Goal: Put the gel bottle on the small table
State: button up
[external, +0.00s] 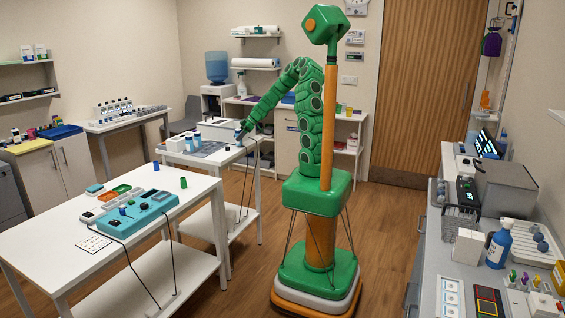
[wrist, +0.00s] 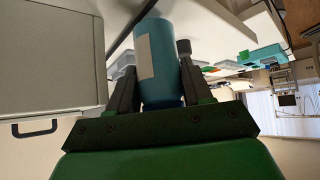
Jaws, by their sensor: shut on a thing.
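My gripper (wrist: 158,66) is shut on a blue bottle (wrist: 160,45) with a pale label, seen between the two dark fingers in the wrist view. This looks like the gel bottle. In the external view my gripper (external: 241,139) is at the right end of a white table (external: 211,165) in the middle of the room, close to its top. The bottle is small there, and I cannot tell whether it touches the table. Another white table (external: 52,232) stands in front. I cannot tell which one is the small table.
A grey-white cabinet (wrist: 50,60) fills the wrist view's left side. A crowded counter stands at right.

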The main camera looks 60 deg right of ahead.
jog(key=shift+f, duration=0.55)
jog(key=o, duration=0.9)
jog(key=shift+f, duration=0.15)
